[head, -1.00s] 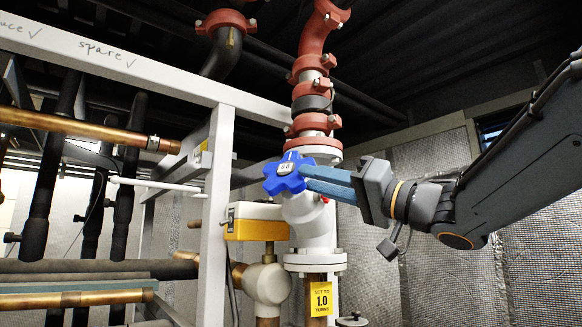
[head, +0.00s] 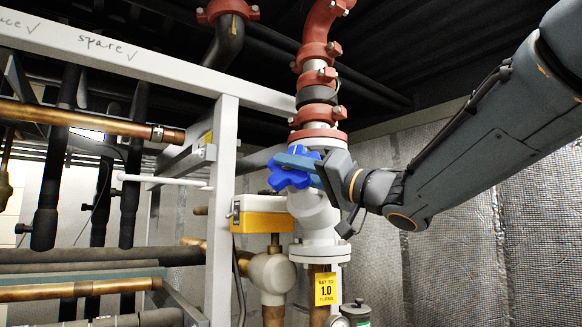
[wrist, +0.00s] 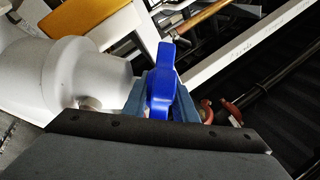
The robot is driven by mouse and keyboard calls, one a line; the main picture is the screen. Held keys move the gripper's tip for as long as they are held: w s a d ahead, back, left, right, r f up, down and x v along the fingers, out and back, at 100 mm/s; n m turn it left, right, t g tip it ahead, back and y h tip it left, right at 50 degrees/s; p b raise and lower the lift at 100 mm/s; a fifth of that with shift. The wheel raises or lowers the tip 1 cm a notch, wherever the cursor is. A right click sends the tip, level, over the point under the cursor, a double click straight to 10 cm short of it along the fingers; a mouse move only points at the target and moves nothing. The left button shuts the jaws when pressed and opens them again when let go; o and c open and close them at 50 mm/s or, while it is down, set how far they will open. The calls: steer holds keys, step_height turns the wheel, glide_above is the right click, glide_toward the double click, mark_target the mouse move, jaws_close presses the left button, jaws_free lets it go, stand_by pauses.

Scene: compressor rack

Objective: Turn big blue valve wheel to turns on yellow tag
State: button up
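The big blue valve wheel (head: 289,180) has several rounded lobes and sits on the white valve body (head: 316,213), below red pipe fittings. The yellow tag (head: 325,289) on the copper pipe below reads "SET TO 1.0 TURNS". My gripper (head: 300,163) is at the wheel from the right, with one blue-grey finger across its upper front, hiding the hub face. In the wrist view, the wheel (wrist: 162,82) shows edge-on between my gripper's two fingers (wrist: 162,108). Whether both fingers press on it is not clear.
A yellow box-shaped actuator (head: 260,213) stands close left of the valve. A white frame post (head: 221,200) rises left of it. Copper and black pipes fill the left side. A gauge and dark canister (head: 356,313) are at the bottom. Silver insulated panels lie behind my arm.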

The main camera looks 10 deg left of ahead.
jaws_close()
steer(key=shift+r+n+g+p, duration=0.25)
steer(key=shift+g+p, duration=0.45)
steer(key=shift+p, duration=0.5)
steer(key=shift+n+g+h+p, duration=0.4)
steer(key=shift+g+p, duration=0.2)
steer(key=shift+p, duration=0.5)
steer(key=shift+f+n+g+h+p, duration=0.1)
steer(key=shift+n+g+h+p, duration=0.55)
steer(key=shift+g+p, duration=0.5)
steer(key=g+h, duration=0.1)
steer(key=n+g+h, duration=0.2)
steer(key=g, duration=0.1)
steer(key=shift+f, duration=0.25)
steer(key=n+g+h, duration=0.1)
steer(key=h, duration=0.1)
steer(key=n+g+h, duration=0.1)
steer(key=g+h, duration=0.1)
steer(key=h, duration=0.1)
steer(key=shift+s+d+f+g, duration=0.1)
steer(key=shift+d+f+g, duration=0.05)
steer(key=shift+g, duration=0.1)
